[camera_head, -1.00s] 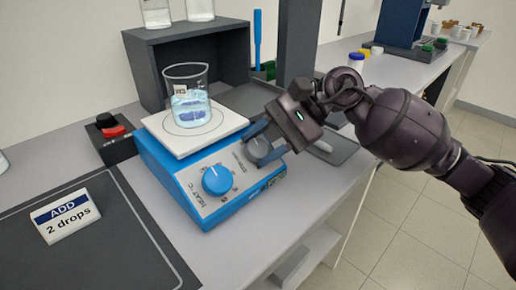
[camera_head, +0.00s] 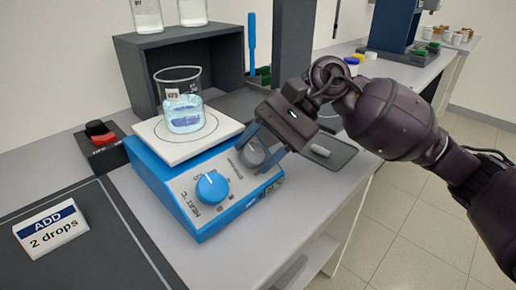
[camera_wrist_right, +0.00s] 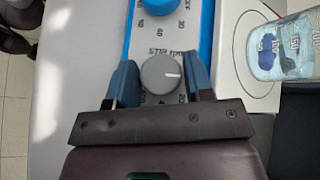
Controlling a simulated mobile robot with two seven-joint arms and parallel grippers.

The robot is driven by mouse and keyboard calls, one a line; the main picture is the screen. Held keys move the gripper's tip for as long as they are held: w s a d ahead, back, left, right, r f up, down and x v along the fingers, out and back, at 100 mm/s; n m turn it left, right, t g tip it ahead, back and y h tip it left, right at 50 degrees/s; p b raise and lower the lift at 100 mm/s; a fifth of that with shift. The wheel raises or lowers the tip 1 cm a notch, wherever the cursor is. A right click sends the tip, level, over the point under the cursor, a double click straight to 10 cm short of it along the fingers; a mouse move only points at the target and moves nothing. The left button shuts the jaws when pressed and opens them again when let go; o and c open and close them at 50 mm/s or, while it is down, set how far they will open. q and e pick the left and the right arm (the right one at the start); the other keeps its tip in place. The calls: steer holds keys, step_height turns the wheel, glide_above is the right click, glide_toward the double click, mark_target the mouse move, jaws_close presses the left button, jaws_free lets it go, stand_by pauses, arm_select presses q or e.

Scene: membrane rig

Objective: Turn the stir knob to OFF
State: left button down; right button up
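The blue stirring hotplate (camera_head: 215,190) with a white top stands on the bench. Its grey stir knob (camera_head: 252,154) is on the front panel, right of the blue heat knob (camera_head: 212,188). My right gripper (camera_head: 262,150) has a finger on each side of the stir knob. My left gripper is out of view.
A beaker of bluish liquid (camera_head: 183,105) sits on the hotplate. A black box with a red switch (camera_head: 101,139) stands to the left, with an "ADD 2 drops" sign (camera_head: 50,229) in front of it. A dark shelf (camera_head: 205,75) is behind. Bare bench lies before the hotplate.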

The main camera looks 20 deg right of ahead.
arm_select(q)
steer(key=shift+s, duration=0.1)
arm_select(e)
steer(key=o, duration=0.3)
arm_select(q)
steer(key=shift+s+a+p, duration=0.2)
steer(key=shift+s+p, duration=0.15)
steer(key=shift+p, duration=0.15)
arm_select(e)
steer(key=v, duration=1.1)
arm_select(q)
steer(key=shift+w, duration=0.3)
arm_select(e)
steer(key=shift+f, duration=0.1)
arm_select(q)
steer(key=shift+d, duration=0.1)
